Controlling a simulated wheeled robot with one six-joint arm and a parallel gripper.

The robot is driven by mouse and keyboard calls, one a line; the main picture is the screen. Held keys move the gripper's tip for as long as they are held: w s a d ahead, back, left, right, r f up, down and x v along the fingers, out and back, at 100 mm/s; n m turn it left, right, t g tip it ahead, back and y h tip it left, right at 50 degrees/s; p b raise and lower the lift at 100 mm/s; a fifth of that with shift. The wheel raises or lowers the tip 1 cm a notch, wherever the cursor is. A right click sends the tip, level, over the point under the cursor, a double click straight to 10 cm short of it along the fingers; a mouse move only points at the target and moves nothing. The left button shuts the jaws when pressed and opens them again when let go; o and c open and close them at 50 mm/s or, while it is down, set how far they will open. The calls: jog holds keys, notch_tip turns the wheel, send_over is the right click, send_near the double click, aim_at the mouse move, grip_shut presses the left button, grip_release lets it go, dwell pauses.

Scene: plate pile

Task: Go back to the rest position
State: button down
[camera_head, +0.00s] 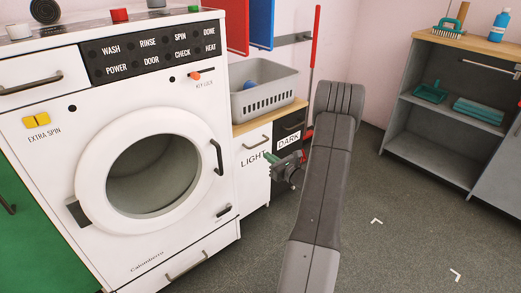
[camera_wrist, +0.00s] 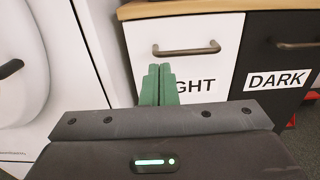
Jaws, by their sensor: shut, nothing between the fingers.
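My gripper (camera_head: 272,158) is at the end of my grey arm, in front of the white LIGHT cabinet (camera_head: 248,172). In the wrist view its two green fingers (camera_wrist: 159,76) lie together, shut and empty. Behind them are the LIGHT drawer front (camera_wrist: 205,75) and its handle (camera_wrist: 186,50). The fingers hide part of the LIGHT label. I cannot tell whether the fingertips touch the cabinet. The black DARK cabinet (camera_wrist: 274,55) stands to the right.
A white washing machine (camera_head: 75,165) stands at left with its round door (camera_head: 150,172) shut. A grey basket (camera_head: 262,90) sits on the counter. A shelf unit (camera_head: 405,150) stands at right. A red pole (camera_head: 315,50) leans behind. The floor (camera_head: 385,240) between is open.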

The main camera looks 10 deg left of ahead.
aim_at(245, 140)
jog(key=shift+s+d, duration=0.4)
jog(key=shift+d, duration=0.15)
jog(key=b+x, duration=0.2)
jog(key=x, duration=1.1)
jog(key=shift+w+a, duration=0.15)
jog(key=shift+a, duration=0.1)
